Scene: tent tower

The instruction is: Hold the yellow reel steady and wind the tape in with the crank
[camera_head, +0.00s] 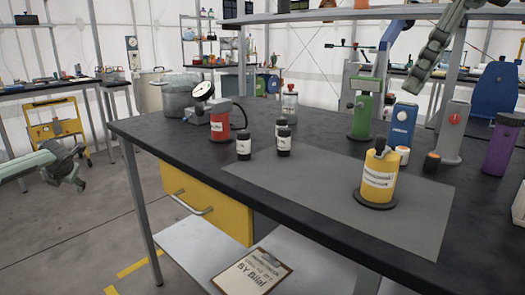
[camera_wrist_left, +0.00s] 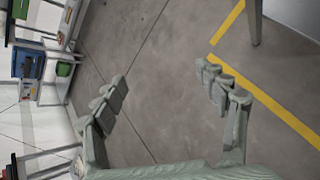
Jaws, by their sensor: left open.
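A yellow cylinder (camera_head: 378,182), which looks like the reel, stands upright on a round dark base on the grey mat. It has a white label and a dark knob or crank part on top; I cannot make out any tape. My left gripper (camera_head: 74,166) is at the far left, off the table and well apart from the cylinder. In the left wrist view it is open and empty (camera_wrist_left: 160,80) over bare floor. My right gripper (camera_head: 425,72) hangs in at the upper right, above and behind the cylinder, touching nothing I can see. Its finger opening is unclear.
The dark workbench (camera_head: 165,132) carries a grey mat (camera_head: 300,187). Small black jars (camera_head: 284,139), a red device (camera_head: 220,125), a green device (camera_head: 362,115), a blue canister (camera_head: 402,125) and a purple cylinder (camera_head: 500,147) stand around. The mat's front left is clear. A yellow drawer (camera_head: 205,200) sits below.

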